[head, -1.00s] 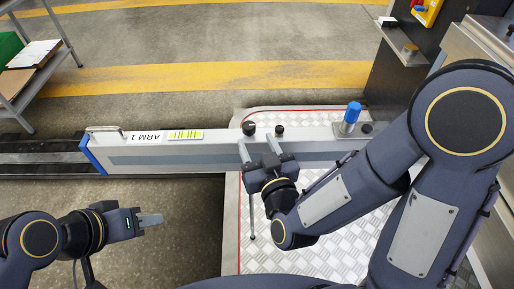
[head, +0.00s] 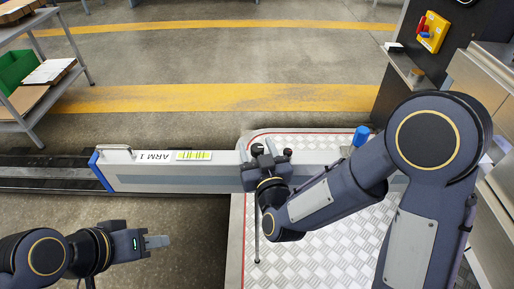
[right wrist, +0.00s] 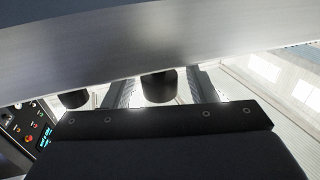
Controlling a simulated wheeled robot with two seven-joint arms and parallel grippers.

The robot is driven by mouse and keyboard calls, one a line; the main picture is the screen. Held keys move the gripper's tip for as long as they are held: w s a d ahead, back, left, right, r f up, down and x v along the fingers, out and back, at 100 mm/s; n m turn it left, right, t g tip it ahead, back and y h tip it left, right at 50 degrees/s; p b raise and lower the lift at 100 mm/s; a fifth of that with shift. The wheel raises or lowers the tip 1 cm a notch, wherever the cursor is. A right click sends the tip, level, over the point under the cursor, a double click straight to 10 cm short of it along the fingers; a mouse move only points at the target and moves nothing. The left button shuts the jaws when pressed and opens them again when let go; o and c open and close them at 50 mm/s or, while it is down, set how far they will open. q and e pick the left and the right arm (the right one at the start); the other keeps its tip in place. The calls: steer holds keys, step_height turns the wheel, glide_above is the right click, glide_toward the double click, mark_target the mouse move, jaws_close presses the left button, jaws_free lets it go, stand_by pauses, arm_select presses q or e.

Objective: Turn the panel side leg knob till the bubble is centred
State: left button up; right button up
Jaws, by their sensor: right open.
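A long silver beam labelled ARM 1 (head: 153,156) runs across the head view. Two black knobs stand on it: a left knob (head: 257,149) and a right knob (head: 287,153). My right gripper (head: 256,146) is open, with its fingers on either side of the left knob. In the right wrist view this knob (right wrist: 158,88) lies between the two fingers, and the other knob (right wrist: 75,99) is outside them. I cannot tell whether the fingers touch the knob. My left gripper (head: 157,241) is away from the beam over the floor; its finger gap is unclear. I cannot make out a bubble.
A blue-topped cylinder (head: 360,136) stands on the beam to the right of the knobs. A tread-plate platform (head: 325,235) lies below. A yellow box (head: 433,32) is on a dark cabinet at the right. A shelf (head: 45,103) stands at the left.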

steer(key=c, duration=1)
steer(key=shift+h, duration=0.3)
